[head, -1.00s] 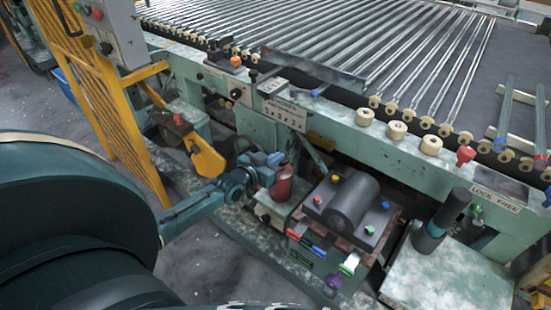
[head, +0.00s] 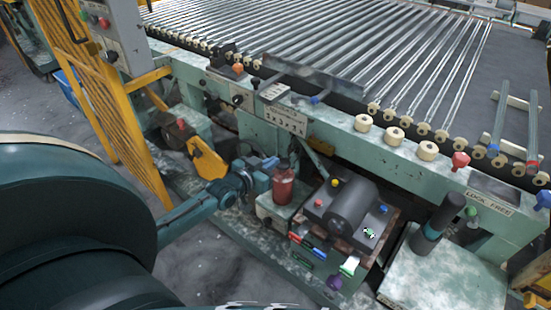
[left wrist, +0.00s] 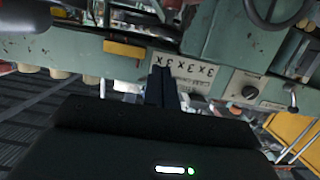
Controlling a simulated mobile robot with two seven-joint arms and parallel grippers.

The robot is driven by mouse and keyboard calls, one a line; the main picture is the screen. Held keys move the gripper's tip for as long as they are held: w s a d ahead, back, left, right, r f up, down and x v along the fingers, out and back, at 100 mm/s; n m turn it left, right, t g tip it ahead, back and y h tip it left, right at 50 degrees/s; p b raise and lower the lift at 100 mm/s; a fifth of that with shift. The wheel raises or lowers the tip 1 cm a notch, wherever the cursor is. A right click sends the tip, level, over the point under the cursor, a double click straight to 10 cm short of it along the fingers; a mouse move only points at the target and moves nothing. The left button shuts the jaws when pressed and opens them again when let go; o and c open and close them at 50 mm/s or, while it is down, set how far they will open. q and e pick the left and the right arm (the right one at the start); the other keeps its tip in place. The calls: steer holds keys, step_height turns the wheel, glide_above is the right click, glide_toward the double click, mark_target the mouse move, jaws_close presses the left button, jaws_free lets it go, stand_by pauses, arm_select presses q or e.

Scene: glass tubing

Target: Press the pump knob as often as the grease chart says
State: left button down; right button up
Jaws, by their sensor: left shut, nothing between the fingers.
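A white plate (head: 285,119) with 3s and x marks hangs on the green frame, likely the grease chart. It shows upside down in the left wrist view (left wrist: 183,70); its small print is unreadable. A red cylinder (head: 284,187) stands on a small pale green box (head: 275,215), perhaps the pump; which part is its knob I cannot tell. My left gripper (head: 268,164) is beside the red cylinder's top, in front of the frame; contact is unclear. In the left wrist view its dark fingers (left wrist: 162,88) are shut and empty. My right gripper is out of view.
A motor block (head: 350,208) with coloured knobs stands right of the red cylinder. A dark cylinder (head: 440,220) stands on a pale green cabinet (head: 425,275). A yellow guard (head: 110,110) is at left, and glass tubes (head: 420,75) lie on rollers above.

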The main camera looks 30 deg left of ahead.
arm_select(q)
steer(key=v, duration=0.6)
steer(key=shift+s+r, duration=0.2)
steer(key=shift+s, duration=0.2)
stand_by(0.3)
steer(key=s+d+f+m+g+h+p, duration=0.1)
steer(key=s+d+f+g, duration=0.1)
steer(key=s+d, duration=0.6)
steer(key=s+d+f+m+g+h, duration=0.1)
steer(key=s+d+f+g, duration=0.1)
steer(key=s+d, duration=0.6)
steer(key=d, duration=0.5)
steer(key=shift+s+d+f+g+p, duration=0.2)
steer(key=shift+d+f+g+p, duration=0.15)
steer(key=shift+g, duration=0.05)
